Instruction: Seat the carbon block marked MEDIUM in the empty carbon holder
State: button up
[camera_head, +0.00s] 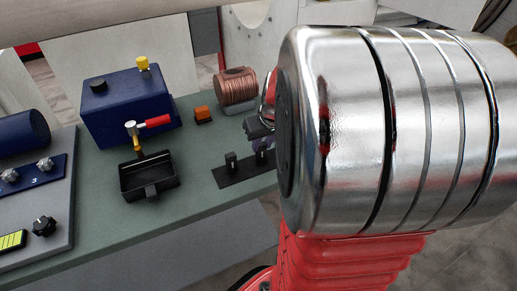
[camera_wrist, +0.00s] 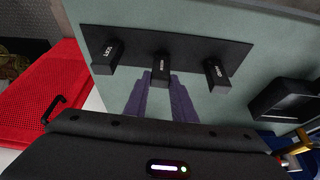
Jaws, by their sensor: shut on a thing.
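In the wrist view, three small black carbon blocks stand in a row on a dark plate (camera_wrist: 205,50): a left one (camera_wrist: 106,55), a middle one (camera_wrist: 162,67) and a right one (camera_wrist: 217,76). Each has pale lettering, too small to read surely. My gripper (camera_wrist: 158,79) has its two purple fingers on either side of the middle block's near end, shut on it. The block still stands at its place in the row. In the head view the gripper is mostly hidden behind my arm. I cannot tell for certain which part is the empty carbon holder.
A black open tray (camera_head: 148,190) stands left of the plate, with a brass post and red-handled lever (camera_head: 152,123) behind it. Green bench is clear in front of the tray.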

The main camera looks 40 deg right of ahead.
aim_at(262, 146)
grip_shut()
notch_tip(262, 146, up, 10)
dwell(0.6)
jog(key=shift+a, duration=0.1)
dwell(0.4)
